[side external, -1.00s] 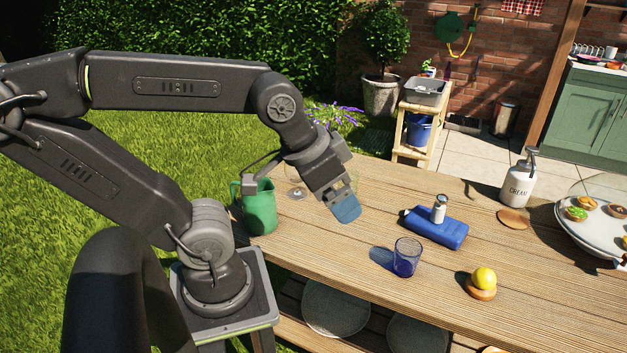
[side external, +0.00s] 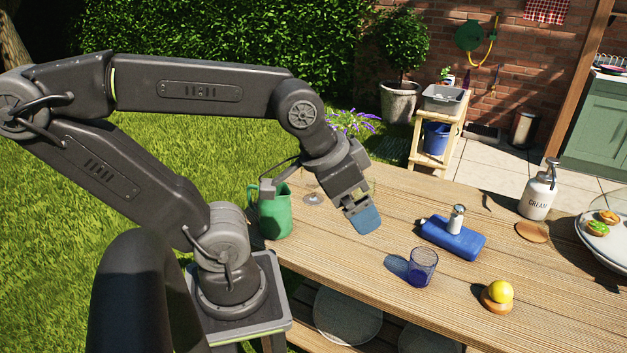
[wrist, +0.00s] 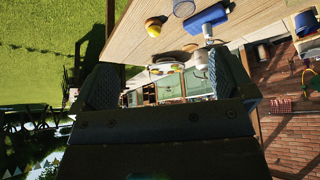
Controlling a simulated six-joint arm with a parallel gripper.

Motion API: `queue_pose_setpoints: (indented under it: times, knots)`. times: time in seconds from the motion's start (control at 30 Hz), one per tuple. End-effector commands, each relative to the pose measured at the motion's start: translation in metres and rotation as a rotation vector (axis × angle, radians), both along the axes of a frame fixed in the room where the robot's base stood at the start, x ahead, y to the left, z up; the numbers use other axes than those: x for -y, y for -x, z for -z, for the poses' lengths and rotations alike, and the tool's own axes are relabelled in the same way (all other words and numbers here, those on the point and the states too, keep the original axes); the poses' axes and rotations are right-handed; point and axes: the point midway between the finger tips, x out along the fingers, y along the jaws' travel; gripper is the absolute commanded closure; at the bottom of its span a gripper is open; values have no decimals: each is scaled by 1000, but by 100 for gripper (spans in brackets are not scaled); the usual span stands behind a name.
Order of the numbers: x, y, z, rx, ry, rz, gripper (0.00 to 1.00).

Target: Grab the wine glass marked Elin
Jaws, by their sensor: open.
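My gripper (side external: 362,214) is open above the left part of the wooden table, with a blue pad on its near finger. In the wrist view its two dark fingers stand wide apart (wrist: 165,82), with nothing between them. A clear round glass foot (side external: 313,199) shows on the table just left of my gripper, beside the green jug. It may belong to a wine glass; its bowl is mostly hidden or too transparent to make out. No name Elin is readable in either view. A blue tumbler (side external: 422,268) stands to the right of my gripper.
The green jug (side external: 273,212) stands close to my wrist. The table's front middle is mostly clear.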

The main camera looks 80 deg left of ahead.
Motion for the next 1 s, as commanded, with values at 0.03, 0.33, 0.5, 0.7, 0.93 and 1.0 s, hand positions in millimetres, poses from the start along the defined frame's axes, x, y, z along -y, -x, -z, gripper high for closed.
queue_pose_setpoints:
  times: [0.03, 0.33, 0.5, 0.7, 0.93, 1.0]
  knots:
    - [0, 0, 0, 0, 0, 0, 0]
    - [-22, -22, -6, -39, -94, 62, 0]
    - [-86, -67, -12, -166, -283, 239, 0]
    - [-194, -103, -1, -369, -442, 518, 0]
    - [-326, -97, 34, -578, -479, 865, 0]
    - [-356, -89, 46, -618, -471, 952, 0]
